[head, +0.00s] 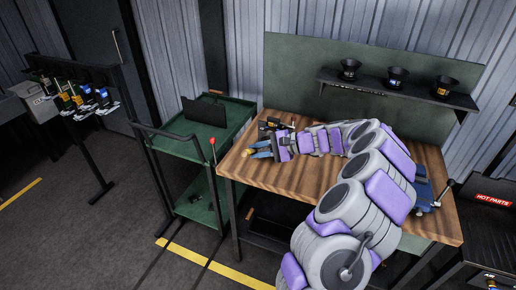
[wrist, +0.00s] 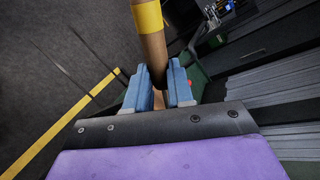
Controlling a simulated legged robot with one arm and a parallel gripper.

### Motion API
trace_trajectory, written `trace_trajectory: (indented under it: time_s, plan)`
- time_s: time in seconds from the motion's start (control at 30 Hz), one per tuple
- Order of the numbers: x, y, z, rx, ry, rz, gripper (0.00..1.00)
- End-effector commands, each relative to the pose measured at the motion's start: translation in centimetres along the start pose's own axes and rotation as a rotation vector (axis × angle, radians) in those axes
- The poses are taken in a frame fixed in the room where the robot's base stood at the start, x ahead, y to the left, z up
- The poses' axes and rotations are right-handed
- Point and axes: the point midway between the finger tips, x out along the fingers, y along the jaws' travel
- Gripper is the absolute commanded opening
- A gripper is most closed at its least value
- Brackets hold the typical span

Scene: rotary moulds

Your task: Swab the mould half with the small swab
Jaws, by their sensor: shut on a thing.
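My gripper (head: 258,151) is at the left end of the wooden bench (head: 240,168). In the wrist view my gripper (wrist: 160,88) has its two blue fingers closed around a brown wooden handle (wrist: 151,46) with a yellow band, which looks like the swab's. The swab's far end is out of the wrist view, and the swab is not clear in the head view. A dark metal piece (head: 272,124) lies on the bench just behind my gripper, partly hidden by my arm; I cannot tell if it is the mould half.
A green cart (head: 236,112) with a dark panel stands left of the bench. Black cups (head: 396,77) sit on the back shelf. A blue device (head: 424,192) is at the bench's right. A rack (head: 70,68) holds tools at far left.

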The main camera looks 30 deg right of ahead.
Motion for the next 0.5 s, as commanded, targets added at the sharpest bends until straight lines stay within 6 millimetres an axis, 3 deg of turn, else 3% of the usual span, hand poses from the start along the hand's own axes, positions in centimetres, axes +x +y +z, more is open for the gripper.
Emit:
trace_trajectory:
  time_s: [0.5]
  plan:
    - [0.8,1.7,-1.2,0.000,0.001,0.001,0.00]
